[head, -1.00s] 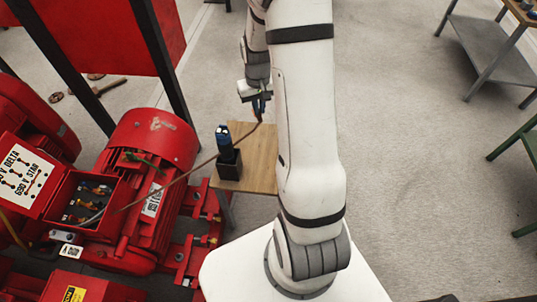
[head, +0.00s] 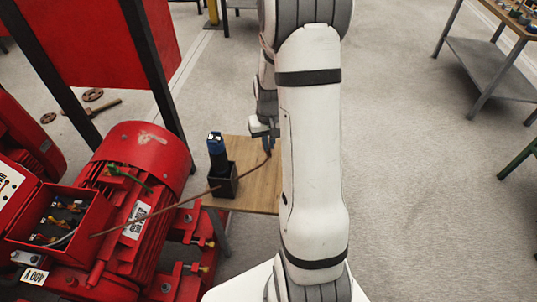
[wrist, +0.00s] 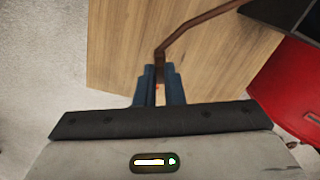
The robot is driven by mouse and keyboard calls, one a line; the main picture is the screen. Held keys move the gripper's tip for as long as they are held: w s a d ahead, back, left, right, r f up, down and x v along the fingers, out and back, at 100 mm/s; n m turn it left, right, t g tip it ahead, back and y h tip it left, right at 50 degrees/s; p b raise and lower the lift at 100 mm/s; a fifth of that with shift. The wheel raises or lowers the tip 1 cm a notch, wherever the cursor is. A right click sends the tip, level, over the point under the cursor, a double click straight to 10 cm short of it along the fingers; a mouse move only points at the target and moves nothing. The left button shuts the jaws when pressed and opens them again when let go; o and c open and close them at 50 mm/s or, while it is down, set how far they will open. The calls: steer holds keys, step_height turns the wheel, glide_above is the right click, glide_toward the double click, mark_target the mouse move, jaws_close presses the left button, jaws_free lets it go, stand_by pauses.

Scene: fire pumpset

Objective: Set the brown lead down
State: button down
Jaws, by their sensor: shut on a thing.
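The brown lead (head: 170,208) runs from the open terminal box (head: 62,222) of the red motor (head: 140,165) across to the small wooden table (head: 255,188). My gripper (head: 268,147) is above the table top, with its fingers shut on the lead's end. In the wrist view the blue fingers of my gripper (wrist: 160,82) pinch the brown lead (wrist: 190,27), which bends away to the upper right over the wooden top (wrist: 125,50). I cannot tell whether the lead's end touches the table.
A black holder (head: 224,183) with a blue-topped dark tool (head: 217,150) stands on the table's left part. A red panel on black posts (head: 150,75) rises behind the motor. A workbench (head: 490,60) stands at the upper right. The floor (head: 430,210) on the right is clear.

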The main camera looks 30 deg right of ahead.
mark_target(269, 152)
steer(key=shift+f+b, duration=0.55)
steer(key=shift+f, duration=1.45)
steer(key=shift+f, duration=0.15)
steer(key=c, duration=1.5)
jaws_free()
steer(key=shift+c, duration=0.2)
